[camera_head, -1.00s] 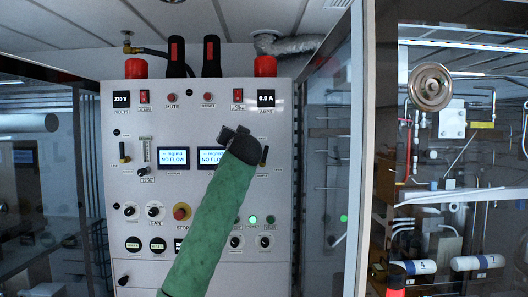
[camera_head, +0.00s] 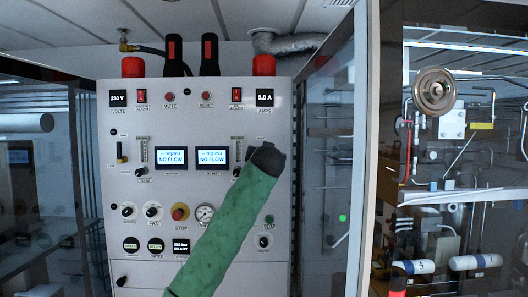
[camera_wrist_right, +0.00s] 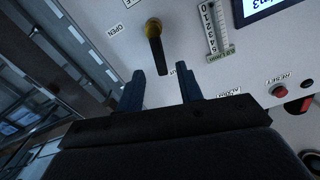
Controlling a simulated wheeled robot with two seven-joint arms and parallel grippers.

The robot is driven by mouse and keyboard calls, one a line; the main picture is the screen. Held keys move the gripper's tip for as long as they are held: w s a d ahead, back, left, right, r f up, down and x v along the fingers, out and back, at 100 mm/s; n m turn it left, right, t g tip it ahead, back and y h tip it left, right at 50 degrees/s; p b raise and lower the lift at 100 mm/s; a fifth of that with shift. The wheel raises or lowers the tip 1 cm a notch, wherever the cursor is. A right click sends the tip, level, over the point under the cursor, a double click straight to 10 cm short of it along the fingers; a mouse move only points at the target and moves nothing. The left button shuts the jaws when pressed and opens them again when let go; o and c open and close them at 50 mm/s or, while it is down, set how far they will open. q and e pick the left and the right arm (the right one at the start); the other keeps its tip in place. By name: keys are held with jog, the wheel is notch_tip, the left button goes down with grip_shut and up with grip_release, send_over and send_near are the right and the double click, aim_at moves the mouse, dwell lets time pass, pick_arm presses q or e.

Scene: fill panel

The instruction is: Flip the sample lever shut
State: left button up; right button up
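A lever with a yellow hub and black handle (camera_wrist_right: 156,45) is on the white panel in the right wrist view, beside an "OPEN" label. Its handle points down in that view, towards the gap between my fingertips. My right gripper (camera_wrist_right: 161,82) is open and empty, one finger on each side of the handle's tip; I cannot tell the depth between them. In the head view my right gripper (camera_head: 270,156) is over the panel's right side and hides this lever. A similar lever (camera_head: 121,153) stands upright on the panel's left side. My left gripper is not in view.
The panel (camera_head: 120,215) carries two displays reading "NO FLOW", a red-and-yellow stop button (camera_head: 180,212), knobs and switches. Flow gauges stand beside the displays; one (camera_wrist_right: 217,30) is near the lever. A glass door (camera_head: 333,150) is to the right.

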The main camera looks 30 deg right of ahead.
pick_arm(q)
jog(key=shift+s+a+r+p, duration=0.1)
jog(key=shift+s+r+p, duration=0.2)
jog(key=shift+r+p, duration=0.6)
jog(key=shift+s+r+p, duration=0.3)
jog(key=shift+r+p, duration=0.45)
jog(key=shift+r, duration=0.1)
pick_arm(e)
jog(key=shift+x, duration=3.1)
jog(key=shift+a, duration=0.1)
